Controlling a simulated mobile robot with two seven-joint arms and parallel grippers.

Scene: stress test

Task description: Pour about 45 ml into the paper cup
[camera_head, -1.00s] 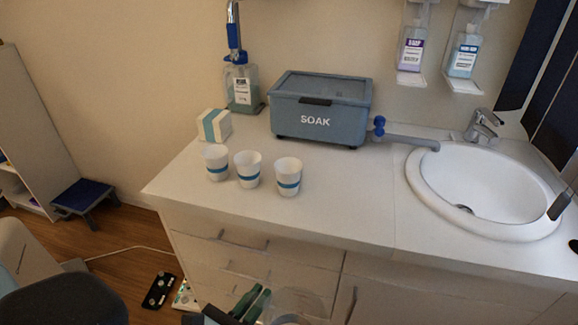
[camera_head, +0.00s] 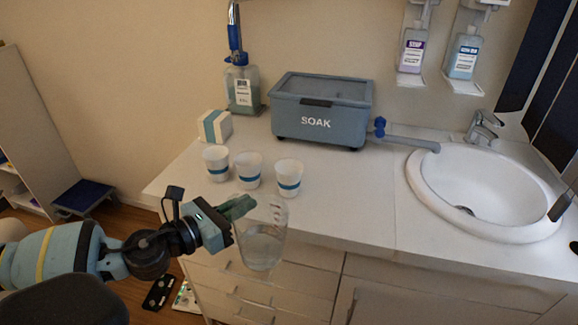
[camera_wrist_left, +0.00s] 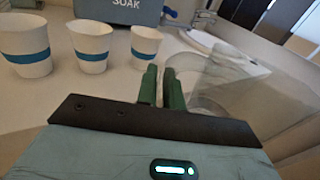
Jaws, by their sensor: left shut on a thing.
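Three white paper cups with blue bands stand upright in a row on the counter: a left cup (camera_head: 216,163), a middle cup (camera_head: 248,170) and a right cup (camera_head: 288,178). My left gripper (camera_head: 240,207) is shut on a clear measuring jug (camera_head: 262,240) holding some clear liquid. The jug is near upright, in front of the counter's edge and below the cups in the picture. In the left wrist view the green fingers (camera_wrist_left: 162,88) are close together, with the jug (camera_wrist_left: 225,85) to their right and the cups (camera_wrist_left: 92,45) beyond. My right gripper is not in view.
A grey SOAK box (camera_head: 320,110) with a blue-handled spout stands behind the cups, beside the sink (camera_head: 480,190). A soap bottle (camera_head: 242,90) and a white-and-teal box (camera_head: 208,127) stand at the back left. The counter (camera_head: 350,205) right of the cups is clear.

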